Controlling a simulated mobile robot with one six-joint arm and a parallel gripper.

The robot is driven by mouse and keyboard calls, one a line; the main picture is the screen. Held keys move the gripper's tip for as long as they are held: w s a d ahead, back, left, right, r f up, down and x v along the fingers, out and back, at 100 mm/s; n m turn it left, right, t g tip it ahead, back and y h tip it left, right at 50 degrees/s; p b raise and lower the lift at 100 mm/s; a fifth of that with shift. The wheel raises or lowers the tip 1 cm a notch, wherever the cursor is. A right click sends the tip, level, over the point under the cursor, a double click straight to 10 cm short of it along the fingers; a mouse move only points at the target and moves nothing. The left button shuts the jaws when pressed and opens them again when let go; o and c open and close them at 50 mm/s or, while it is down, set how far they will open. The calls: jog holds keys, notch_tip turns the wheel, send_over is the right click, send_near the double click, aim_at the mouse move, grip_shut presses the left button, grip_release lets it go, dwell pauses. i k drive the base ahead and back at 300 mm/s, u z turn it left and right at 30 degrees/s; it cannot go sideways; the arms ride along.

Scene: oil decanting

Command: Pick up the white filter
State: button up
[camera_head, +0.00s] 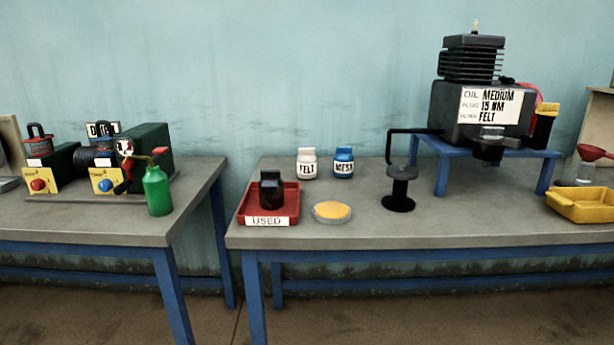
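The white filter (307,166) is a small upright white canister with a dark "FELT" label. It stands near the back edge of the right table, left of centre. A blue canister (344,162) labelled "MESH" stands just to its right, with a small gap between them. My gripper does not show in this view.
In front of the filter are a red "USED" tray (244,218) holding a black part (271,189) and a round yellow-topped dish (332,211). A machine (445,108) sits on a blue bench farther right.

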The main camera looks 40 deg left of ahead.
aim_at(306, 159)
jog(key=z, duration=0.05)
jog(key=k, duration=0.9)
jog(key=u, duration=4.35)
jog(key=i, duration=0.1)
jog(key=z, duration=2.15)
jog(key=i, duration=0.5)
